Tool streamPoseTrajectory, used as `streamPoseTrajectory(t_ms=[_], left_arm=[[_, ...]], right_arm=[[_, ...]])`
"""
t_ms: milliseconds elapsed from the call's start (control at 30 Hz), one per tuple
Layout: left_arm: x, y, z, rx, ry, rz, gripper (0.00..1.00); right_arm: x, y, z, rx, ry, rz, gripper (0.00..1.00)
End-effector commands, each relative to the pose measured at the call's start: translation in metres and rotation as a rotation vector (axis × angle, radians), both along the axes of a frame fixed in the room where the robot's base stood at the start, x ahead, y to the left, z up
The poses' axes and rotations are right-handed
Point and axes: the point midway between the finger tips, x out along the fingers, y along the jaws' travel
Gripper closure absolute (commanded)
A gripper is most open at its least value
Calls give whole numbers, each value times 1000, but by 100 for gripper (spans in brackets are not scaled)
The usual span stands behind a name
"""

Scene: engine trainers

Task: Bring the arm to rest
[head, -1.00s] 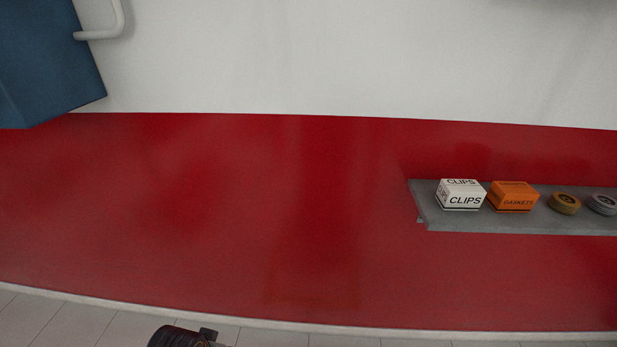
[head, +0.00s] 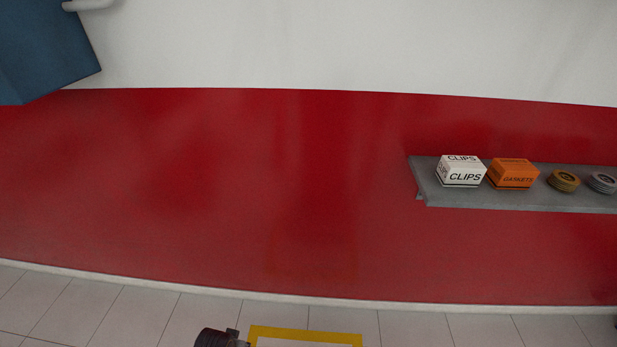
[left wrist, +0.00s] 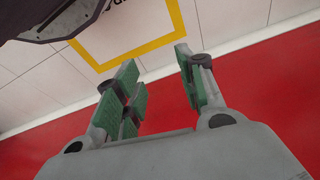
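My left gripper (left wrist: 158,78) shows in the left wrist view. Its green-padded fingers stand apart with nothing between them, and floor and red wall show through the gap. In the head view only a small dark part, which looks like part of my left arm, shows at the bottom edge; the fingers cannot be made out there. My right gripper is in neither view.
A grey shelf (head: 520,203) on the red wall (head: 250,190) holds a white CLIPS box (head: 461,172), an orange GASKETS box (head: 513,174) and two round tins. A blue cabinet (head: 45,50) is at upper left. A yellow-bordered floor marking (head: 305,332) lies below.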

Motion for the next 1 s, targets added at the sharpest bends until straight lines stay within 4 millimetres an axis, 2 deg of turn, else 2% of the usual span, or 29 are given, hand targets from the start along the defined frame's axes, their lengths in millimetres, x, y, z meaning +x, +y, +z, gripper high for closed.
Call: streamPoseTrajectory(t_ms=[100, 500, 1000], left_arm=[[-8, 2, -30, 3, 12, -2, 61], [-45, 12, -120, 11, 44, -8, 61], [-116, 29, -212, 21, 82, -17, 61]], right_arm=[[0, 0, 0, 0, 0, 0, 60], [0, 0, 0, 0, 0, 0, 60], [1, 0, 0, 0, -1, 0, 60]])
